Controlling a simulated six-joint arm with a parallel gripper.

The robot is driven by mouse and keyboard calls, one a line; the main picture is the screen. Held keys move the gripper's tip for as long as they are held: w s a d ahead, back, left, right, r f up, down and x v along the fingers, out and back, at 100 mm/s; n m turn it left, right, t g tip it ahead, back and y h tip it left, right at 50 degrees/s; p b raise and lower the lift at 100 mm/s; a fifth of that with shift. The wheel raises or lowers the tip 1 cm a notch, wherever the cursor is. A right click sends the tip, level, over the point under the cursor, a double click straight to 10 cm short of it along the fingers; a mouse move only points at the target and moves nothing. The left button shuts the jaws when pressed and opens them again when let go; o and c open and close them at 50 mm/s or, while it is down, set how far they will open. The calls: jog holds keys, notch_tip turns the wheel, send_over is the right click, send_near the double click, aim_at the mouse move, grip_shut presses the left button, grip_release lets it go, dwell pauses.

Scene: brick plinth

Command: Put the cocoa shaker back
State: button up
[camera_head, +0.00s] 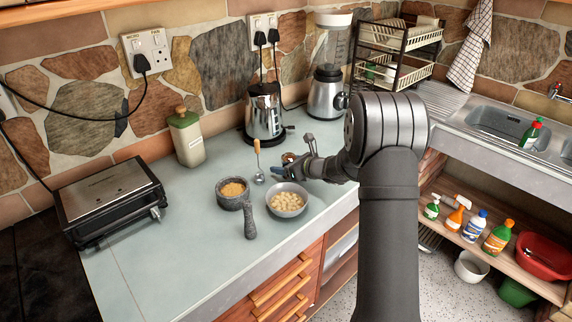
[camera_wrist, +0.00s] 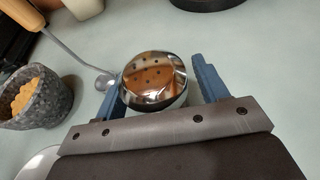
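The cocoa shaker (camera_wrist: 155,80) is a shiny round metal shaker with holes in its domed top, standing upright on the counter in the wrist view. My gripper (camera_wrist: 160,90) is open, with one blue finger on each side of the shaker. A gap shows at the right finger; I cannot tell whether the left finger touches. In the head view the shaker (camera_head: 290,157) is small and partly hidden by my gripper (camera_head: 294,156), low over the counter behind the bowl.
A stone mortar (camera_head: 233,195), pestle (camera_head: 250,222), bowl of pale pieces (camera_head: 288,203) and wooden-handled spoon (camera_head: 258,165) lie close by. A kettle (camera_head: 264,112), canister (camera_head: 188,138), grill (camera_head: 108,200) and blender (camera_head: 326,90) stand around. The counter's front left is clear.

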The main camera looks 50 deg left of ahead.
aim_at(292, 156)
jog(key=shift+r, duration=0.1)
jog(key=shift+d+r, duration=0.2)
jog(key=v, duration=1.1)
jog(key=shift+d, duration=0.3)
jog(key=x, duration=1.2)
jog(key=shift+a, duration=0.2)
notch_tip(292, 156, up, 3)
jog(key=shift+d+f, duration=0.1)
jog(key=shift+f, duration=0.05)
jog(key=shift+r, duration=0.35)
jog(key=shift+f, duration=0.1)
